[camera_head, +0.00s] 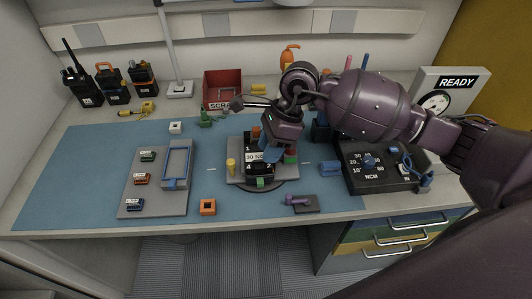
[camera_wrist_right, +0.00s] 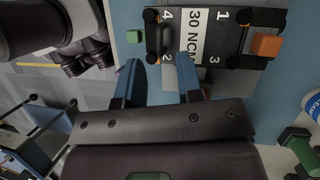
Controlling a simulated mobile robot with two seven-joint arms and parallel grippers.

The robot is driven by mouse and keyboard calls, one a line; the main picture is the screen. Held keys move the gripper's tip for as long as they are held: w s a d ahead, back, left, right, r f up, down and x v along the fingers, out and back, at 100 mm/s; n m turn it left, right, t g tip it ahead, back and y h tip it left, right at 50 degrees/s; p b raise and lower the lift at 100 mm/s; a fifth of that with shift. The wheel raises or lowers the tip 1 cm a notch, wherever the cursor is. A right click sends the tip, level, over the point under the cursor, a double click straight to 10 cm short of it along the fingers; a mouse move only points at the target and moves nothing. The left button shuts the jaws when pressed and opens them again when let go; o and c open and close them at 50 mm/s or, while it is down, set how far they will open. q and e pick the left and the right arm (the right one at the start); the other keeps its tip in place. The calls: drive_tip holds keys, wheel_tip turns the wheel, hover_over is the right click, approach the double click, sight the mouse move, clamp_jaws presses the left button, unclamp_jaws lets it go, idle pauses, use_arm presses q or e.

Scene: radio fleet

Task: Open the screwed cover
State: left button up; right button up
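The cover (camera_wrist_right: 222,38) is a dark plate marked "30 NCM" with the numbers 1 to 4 near its corners. Dark round screw-like parts show at its corners. In the head view the radio unit with this cover (camera_head: 249,166) sits on a grey holder (camera_head: 236,179) at the middle of the mat, partly hidden by my right gripper. My right gripper (camera_head: 270,153) is above the unit's right side. A purple tool (camera_head: 297,200) lies on a dark pad. My left gripper is not in view.
A black NCM box (camera_head: 385,181) with a blue dial stands at right, a READY sign (camera_head: 456,83) behind it. A grey tray (camera_head: 154,203) with coloured parts lies left. A red scrap bin (camera_head: 222,85) and radios (camera_head: 77,86) stand at back. The mat's far left is clear.

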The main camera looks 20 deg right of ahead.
drive_tip(key=shift+x, duration=1.05)
drive_tip(key=shift+c, duration=0.4)
clamp_jaws()
